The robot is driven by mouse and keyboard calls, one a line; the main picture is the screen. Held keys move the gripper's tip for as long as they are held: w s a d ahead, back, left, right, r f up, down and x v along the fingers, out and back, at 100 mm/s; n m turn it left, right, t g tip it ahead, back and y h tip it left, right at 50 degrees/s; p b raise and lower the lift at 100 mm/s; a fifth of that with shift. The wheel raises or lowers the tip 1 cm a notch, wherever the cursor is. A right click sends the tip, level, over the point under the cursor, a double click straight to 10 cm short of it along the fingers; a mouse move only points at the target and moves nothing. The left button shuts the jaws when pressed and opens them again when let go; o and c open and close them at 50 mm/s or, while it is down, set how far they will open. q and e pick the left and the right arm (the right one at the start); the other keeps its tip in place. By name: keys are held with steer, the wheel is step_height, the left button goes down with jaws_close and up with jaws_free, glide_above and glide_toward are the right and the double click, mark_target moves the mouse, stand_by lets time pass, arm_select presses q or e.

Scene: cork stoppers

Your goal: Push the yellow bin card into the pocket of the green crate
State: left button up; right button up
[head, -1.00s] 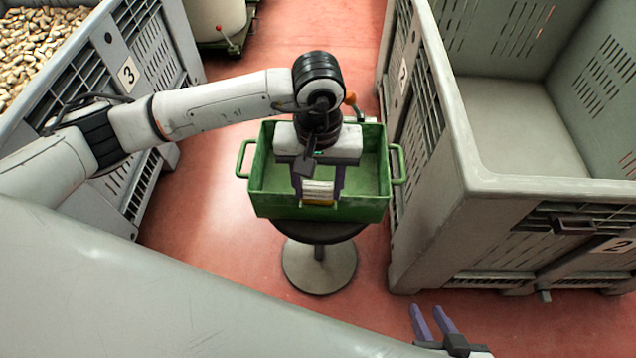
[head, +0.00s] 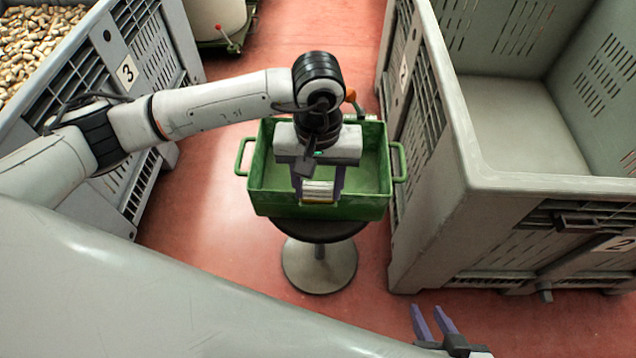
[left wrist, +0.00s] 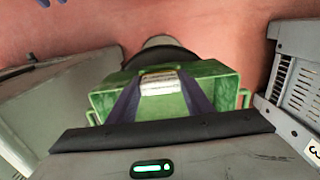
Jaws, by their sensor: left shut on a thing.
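The green crate (head: 365,208) stands on a round dark stool, with a handle at each side. My left gripper (head: 318,197) is over its near wall, pointing down, shut on the yellow bin card (head: 320,202). Only a thin yellow strip of the card shows, at the lower edge of a pale ribbed piece between the fingers. In the left wrist view, this pale piece (left wrist: 160,84) is between the purple fingers at the crate's wall. The pocket cannot be told apart from it, nor how deep the card sits. My right gripper (head: 428,307) is open and empty at the lower right.
The round stool (head: 320,262) stands on a red floor. A large grey bin (head: 430,190) marked 2 is close on the right and looks empty. Another grey bin (head: 165,60) marked 3, full of corks, is at the left. Free floor lies between the bins.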

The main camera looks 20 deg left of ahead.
arm_select(q)
steer(key=shift+f+b, duration=0.55)
steer(key=shift+f, duration=0.05)
arm_select(e)
steer(key=shift+f, duration=0.65)
arm_select(q)
steer(key=o, duration=1.1)
step_height(320, 180, up, 9)
steer(key=shift+r+p, duration=0.15)
steer(key=shift+p, duration=0.15)
steer(key=shift+r, duration=0.6)
arm_select(e)
steer(key=shift+r, duration=0.8)
steer(key=shift+w, duration=0.1)
